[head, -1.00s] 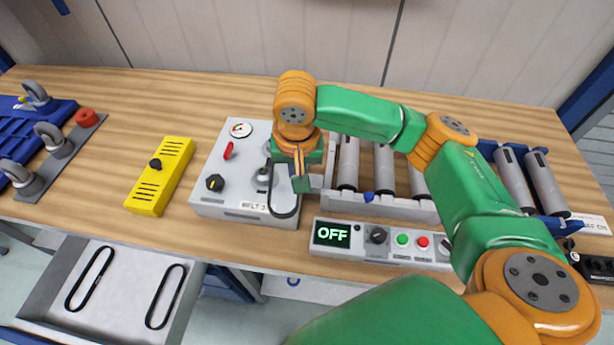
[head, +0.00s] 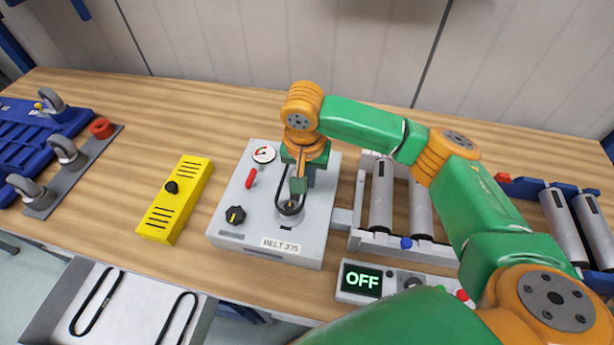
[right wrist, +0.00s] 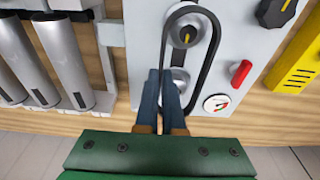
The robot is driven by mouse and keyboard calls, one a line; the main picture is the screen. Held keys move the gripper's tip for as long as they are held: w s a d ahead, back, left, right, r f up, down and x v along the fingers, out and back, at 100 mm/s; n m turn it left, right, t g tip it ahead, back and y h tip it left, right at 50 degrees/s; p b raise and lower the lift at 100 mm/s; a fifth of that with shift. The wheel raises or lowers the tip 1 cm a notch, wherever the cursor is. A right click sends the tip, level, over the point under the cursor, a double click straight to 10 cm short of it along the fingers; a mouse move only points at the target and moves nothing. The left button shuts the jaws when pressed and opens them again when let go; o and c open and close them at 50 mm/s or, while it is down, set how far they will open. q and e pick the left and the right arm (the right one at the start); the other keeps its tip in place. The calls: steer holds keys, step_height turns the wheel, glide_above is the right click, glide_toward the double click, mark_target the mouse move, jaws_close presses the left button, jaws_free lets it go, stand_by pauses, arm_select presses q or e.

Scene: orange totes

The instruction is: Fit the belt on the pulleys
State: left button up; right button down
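The grey pulley unit (head: 233,205) labelled BELT 375 stands on the bench. In the right wrist view its near pulley (right wrist: 185,37) sits inside the loop of the black belt (right wrist: 212,45), and its far pulley (right wrist: 180,80) is partly hidden by my fingers. The belt also shows in the head view (head: 280,207), around the near pulley. My right gripper (head: 298,186) points down over the unit. Its fingers (right wrist: 161,75) look closed on the belt's far part, beside the far pulley. Whether the belt is seated in either groove cannot be told. My left gripper is out of view.
A yellow box (head: 176,200) with a black knob stands left of the unit. A roller conveyor (head: 381,195) is close on its right, with an OFF control panel (head: 361,281) in front. An open drawer (head: 60,290) holds two more black belts.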

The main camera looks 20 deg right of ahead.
steer(key=shift+w+f, duration=0.25)
steer(key=shift+f, duration=0.45)
steer(key=shift+w, duration=0.2)
steer(key=shift+s+r, duration=0.2)
steer(key=shift+s, duration=0.05)
steer(key=shift+w+p, duration=0.1)
steer(key=shift+p, duration=0.55)
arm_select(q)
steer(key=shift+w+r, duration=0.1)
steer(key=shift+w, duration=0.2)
arm_select(e)
steer(key=shift+f, duration=0.1)
